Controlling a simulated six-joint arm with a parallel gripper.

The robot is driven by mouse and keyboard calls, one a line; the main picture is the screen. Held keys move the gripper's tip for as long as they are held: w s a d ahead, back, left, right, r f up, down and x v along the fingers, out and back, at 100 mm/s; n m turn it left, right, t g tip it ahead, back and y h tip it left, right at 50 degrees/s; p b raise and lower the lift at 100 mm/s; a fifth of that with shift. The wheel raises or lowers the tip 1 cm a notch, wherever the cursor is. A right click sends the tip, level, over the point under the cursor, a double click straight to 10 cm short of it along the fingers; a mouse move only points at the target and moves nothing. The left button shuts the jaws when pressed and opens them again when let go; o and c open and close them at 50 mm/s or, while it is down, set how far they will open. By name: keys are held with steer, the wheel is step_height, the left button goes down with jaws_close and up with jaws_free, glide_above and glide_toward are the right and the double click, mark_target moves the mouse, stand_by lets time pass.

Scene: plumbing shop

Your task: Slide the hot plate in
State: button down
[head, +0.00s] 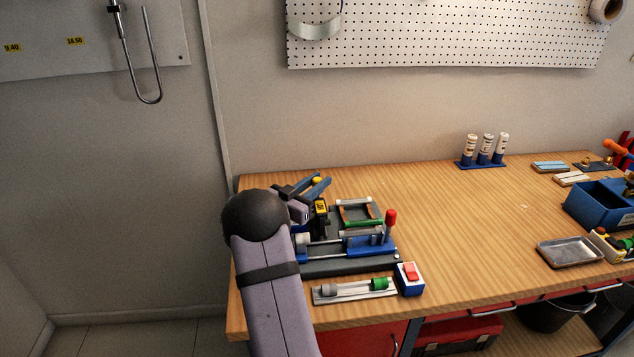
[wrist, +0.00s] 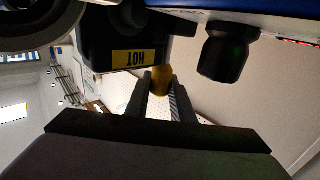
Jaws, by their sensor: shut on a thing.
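The hot plate (head: 321,220) is a dark block with a yellow label, at the left of the blue bench machine (head: 345,248) in the head view. In the wrist view the hot plate (wrist: 130,40) shows close up, its label reading HOT upside down. A yellow knob (wrist: 160,81) sits between the two fingers of my gripper (wrist: 160,92), which is shut on it. In the head view my gripper (head: 316,186) is above and left of the machine, beside the hot plate. The slot or seat under the plate is hidden.
A red-topped lever (head: 390,220) stands at the machine's right. A red switch box (head: 410,278) and a tray with grey and green fittings (head: 355,290) lie in front. A metal tray (head: 568,251) and blue bin (head: 600,205) are far right. The bench middle is clear.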

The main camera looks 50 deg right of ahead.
mark_target(318, 210)
steer(key=s+a, duration=0.4)
steer(key=shift+s+a, duration=0.3)
steer(key=shift+f, duration=0.1)
steer(key=c, duration=1.5)
jaws_free()
steer(key=shift+s+a, duration=0.1)
steer(key=shift+s, duration=0.05)
steer(key=shift+c, duration=0.2)
steer(key=shift+a+b, duration=0.3)
steer(key=shift+a, duration=0.25)
steer(key=shift+a+b, duration=0.8)
steer(key=shift+a, duration=2.3)
